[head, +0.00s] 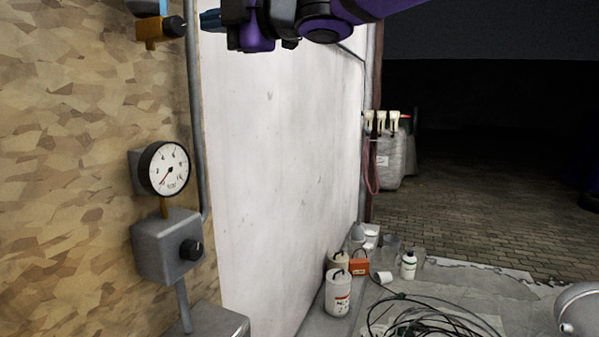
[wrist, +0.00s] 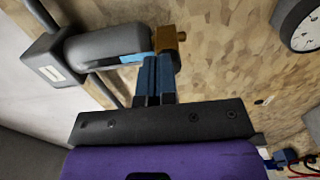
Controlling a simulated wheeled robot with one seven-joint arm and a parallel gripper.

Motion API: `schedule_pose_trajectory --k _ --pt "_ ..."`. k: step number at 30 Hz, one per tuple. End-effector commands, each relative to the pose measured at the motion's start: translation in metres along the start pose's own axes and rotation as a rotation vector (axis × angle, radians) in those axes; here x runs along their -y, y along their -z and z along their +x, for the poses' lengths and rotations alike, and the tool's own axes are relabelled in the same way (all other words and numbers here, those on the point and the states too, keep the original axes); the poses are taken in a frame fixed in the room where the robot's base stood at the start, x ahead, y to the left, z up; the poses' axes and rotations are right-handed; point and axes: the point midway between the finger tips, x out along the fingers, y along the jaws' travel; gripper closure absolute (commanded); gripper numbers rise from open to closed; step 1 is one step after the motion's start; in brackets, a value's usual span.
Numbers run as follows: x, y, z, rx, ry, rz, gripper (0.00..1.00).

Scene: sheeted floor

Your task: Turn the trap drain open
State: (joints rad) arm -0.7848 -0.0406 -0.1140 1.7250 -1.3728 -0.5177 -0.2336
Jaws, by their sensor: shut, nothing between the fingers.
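A brass-coloured fitting (head: 160,28) sits at the top left of the head view, below a grey part cut off by the frame edge. In the wrist view the fitting (wrist: 167,40) is at the end of a grey cylinder (wrist: 100,46) with a light blue label. I cannot tell for sure that this is the trap drain. My gripper (head: 212,20) is to the right of the fitting, with a visible gap in the head view. Its blue fingers (wrist: 157,62) are together and empty, their tips overlapping the fitting's lower edge in the wrist view.
A round gauge (head: 164,168) and a grey box (head: 168,246) with a black knob (head: 190,250) are on the patterned wall. A vertical grey pipe (head: 194,110) runs beside the fitting.

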Motion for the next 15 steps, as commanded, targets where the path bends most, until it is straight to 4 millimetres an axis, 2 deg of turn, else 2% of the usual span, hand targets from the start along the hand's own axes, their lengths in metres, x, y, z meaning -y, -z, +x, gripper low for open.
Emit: schedule_pose_trajectory --k 6,15 --pt "0.001 0.000 0.022 -0.001 0.001 0.001 1.00" --pt "-0.002 0.000 0.032 0.001 -0.003 0.003 1.00"
